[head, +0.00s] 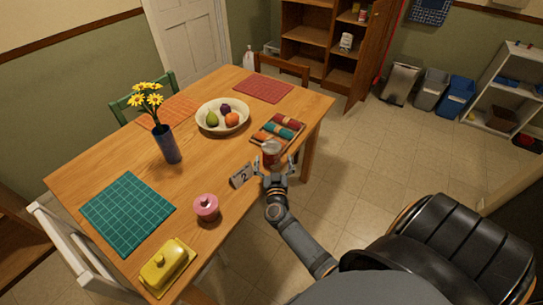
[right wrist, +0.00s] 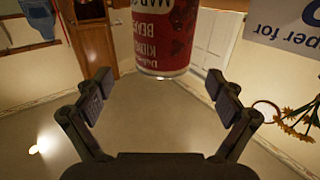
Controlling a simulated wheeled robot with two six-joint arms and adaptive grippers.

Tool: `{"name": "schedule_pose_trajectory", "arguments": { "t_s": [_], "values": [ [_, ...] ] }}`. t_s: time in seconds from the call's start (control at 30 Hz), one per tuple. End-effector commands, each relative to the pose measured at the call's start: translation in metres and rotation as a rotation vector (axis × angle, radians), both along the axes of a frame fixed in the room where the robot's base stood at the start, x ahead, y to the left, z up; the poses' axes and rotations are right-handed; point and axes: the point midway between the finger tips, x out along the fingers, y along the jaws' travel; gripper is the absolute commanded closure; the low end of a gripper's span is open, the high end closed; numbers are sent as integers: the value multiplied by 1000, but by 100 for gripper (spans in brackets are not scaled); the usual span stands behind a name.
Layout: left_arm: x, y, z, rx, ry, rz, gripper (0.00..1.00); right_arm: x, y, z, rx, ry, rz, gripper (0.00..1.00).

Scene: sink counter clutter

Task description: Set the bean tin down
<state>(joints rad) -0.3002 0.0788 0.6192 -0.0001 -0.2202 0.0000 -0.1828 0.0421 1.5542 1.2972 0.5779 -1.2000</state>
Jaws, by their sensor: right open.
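The bean tin (head: 271,153), red and white with a metal top, is upright at the table's right edge in the head view. Whether its base rests fully on the wood is hidden. In the right wrist view the tin (right wrist: 166,38) shows upside down, its label reading kidney beans. My right gripper (head: 274,172) is open at the near side of the tin. In the right wrist view its fingertips (right wrist: 158,84) are spread wide, with a gap on both sides of the tin. My left gripper is not in view.
A tray of coloured rolls (head: 278,131) lies just behind the tin. A small printed card (head: 241,176) stands left of the gripper. The table's middle is clear.

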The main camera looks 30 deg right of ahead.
Motion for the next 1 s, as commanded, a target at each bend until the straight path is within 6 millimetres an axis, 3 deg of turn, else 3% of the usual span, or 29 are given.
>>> {"name": "schedule_pose_trajectory", "arguments": {
  "t_s": [0.27, 0.5, 0.8, 1.0],
  "values": [
    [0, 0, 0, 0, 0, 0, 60, 14, -8, 1, -1, -1, 1, 6],
    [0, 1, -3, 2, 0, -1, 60, 49, -25, 3, 0, -1, 2, 6],
    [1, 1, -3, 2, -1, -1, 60, 54, -28, 3, 1, 0, 2, 6],
    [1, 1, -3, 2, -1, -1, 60, 54, -28, 3, 1, 0, 2, 33]
  ]
}}
